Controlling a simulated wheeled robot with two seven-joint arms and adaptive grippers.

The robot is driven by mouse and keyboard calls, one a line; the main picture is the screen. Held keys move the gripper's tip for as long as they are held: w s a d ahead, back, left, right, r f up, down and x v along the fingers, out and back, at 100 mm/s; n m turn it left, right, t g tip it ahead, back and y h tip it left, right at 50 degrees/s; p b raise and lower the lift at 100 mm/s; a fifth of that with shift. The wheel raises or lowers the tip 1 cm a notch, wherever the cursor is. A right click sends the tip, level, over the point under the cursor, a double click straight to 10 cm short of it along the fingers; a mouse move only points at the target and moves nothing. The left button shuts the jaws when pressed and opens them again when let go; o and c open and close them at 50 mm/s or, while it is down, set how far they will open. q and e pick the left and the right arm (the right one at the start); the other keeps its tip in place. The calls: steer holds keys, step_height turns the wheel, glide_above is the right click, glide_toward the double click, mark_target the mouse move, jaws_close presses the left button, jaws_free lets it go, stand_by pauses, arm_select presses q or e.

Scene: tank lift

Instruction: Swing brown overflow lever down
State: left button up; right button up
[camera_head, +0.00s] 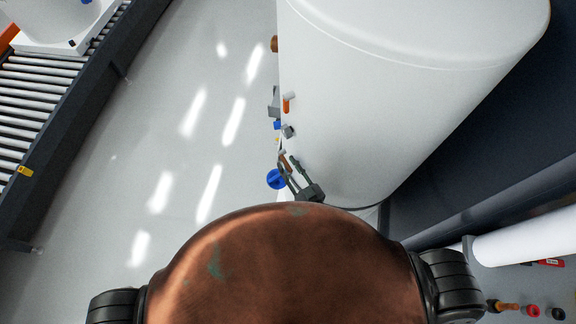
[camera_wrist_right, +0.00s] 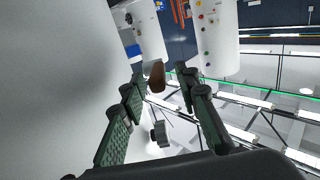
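The brown overflow lever (camera_head: 284,160) is a small piece on the left side of a large white tank (camera_head: 400,100). My right gripper (camera_head: 288,163) is at that side of the tank, with its fingers spread around the lever. In the right wrist view the brown lever (camera_wrist_right: 157,77) shows between the open fingertips of my right gripper (camera_wrist_right: 163,80), closer to the left finger. I cannot tell whether either finger touches it. My left gripper is not in view.
A blue round knob (camera_head: 276,179) sits just left of the right gripper. An orange-handled fitting (camera_head: 288,103) and a grey fitting (camera_head: 288,131) are farther up the tank side. A roller conveyor (camera_head: 40,110) stands at the left, with clear floor (camera_head: 180,150) between.

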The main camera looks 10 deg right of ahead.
jaws_close()
stand_by(0.6)
